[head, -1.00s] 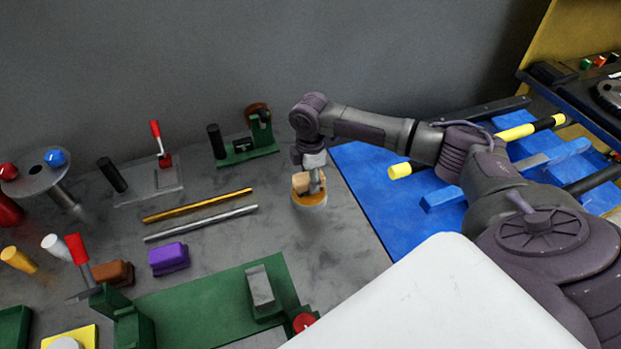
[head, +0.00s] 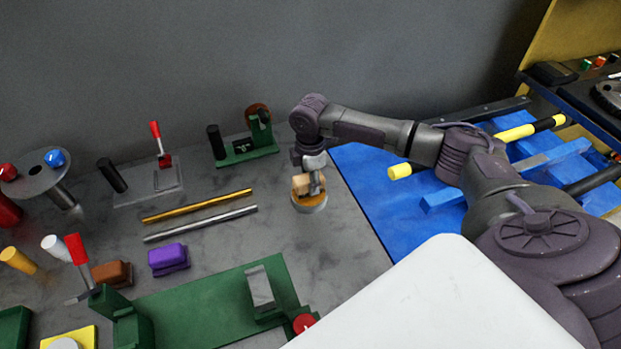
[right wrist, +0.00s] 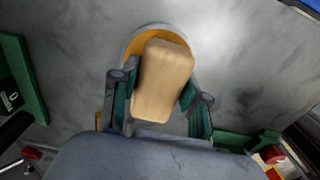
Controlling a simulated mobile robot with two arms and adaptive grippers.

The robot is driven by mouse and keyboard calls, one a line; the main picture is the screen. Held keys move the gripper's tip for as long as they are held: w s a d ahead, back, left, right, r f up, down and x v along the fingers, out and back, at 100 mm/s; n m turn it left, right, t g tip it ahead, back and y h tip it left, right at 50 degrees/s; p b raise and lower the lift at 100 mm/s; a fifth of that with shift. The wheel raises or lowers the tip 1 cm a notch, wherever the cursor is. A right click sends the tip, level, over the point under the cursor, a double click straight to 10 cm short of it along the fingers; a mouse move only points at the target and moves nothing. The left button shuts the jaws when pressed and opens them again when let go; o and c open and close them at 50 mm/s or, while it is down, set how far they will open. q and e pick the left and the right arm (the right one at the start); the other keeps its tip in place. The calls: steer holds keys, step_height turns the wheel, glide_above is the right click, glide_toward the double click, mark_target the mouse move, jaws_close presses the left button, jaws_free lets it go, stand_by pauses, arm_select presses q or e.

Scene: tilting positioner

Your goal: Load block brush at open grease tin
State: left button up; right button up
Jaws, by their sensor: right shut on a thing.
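My right gripper (head: 311,184) is shut on the block brush (head: 301,184), a pale wooden block. The block also shows between the two fingers in the right wrist view (right wrist: 163,80). The open grease tin (head: 312,205), a round grey tin with orange-yellow grease, stands on the grey table directly under the brush. In the right wrist view the tin's rim and grease (right wrist: 143,42) show around the far end of the block. The brush is at the tin's mouth; its underside is hidden, so I cannot tell how deep it sits. My left gripper is not in view.
A gold rod (head: 197,206) and a silver rod (head: 200,224) lie left of the tin. A purple block (head: 168,258), a brown block (head: 111,273) and a green fixture (head: 205,305) are nearer. A blue mat (head: 375,205) lies right. Table around the tin is clear.

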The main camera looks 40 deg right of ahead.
steer(key=shift+f, duration=0.3)
steer(key=shift+f+p, duration=0.1)
steer(key=shift+p, duration=0.2)
stand_by(2.1)
step_height(320, 180, up, 7)
steer(key=p, duration=0.8)
stand_by(0.3)
stand_by(0.5)
